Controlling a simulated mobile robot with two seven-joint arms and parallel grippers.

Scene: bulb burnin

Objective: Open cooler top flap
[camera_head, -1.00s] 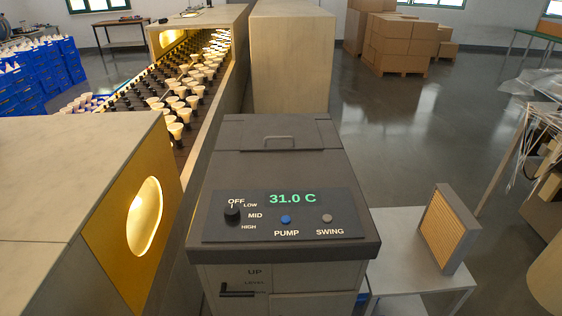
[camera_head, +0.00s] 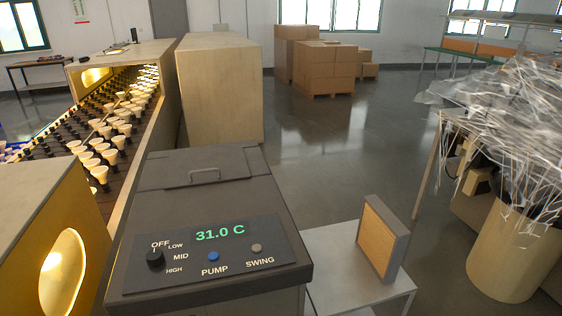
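The cooler (camera_head: 128,223) is a dark grey box in the lower middle of the head view. Its front panel has a green 31.0 C readout (camera_head: 220,233), a black knob (camera_head: 155,258) pointing near OFF, a blue PUMP button (camera_head: 213,257) and a grey SWING button (camera_head: 256,247). The top flap (camera_head: 192,165) lies flat and closed at the back of the cooler's top, with a grey bar handle (camera_head: 191,178) on it. Neither of my grippers shows in the view. The lower front of the cooler is cut off by the frame.
A low grey table (camera_head: 333,251) with a framed tan filter pad (camera_head: 378,238) stands right of the cooler. A bin (camera_head: 513,255) of tangled strips is far right. A bulb conveyor (camera_head: 106,150) and yellow-ended housing (camera_head: 66,255) are left. Open floor (camera_head: 345,140) lies behind.

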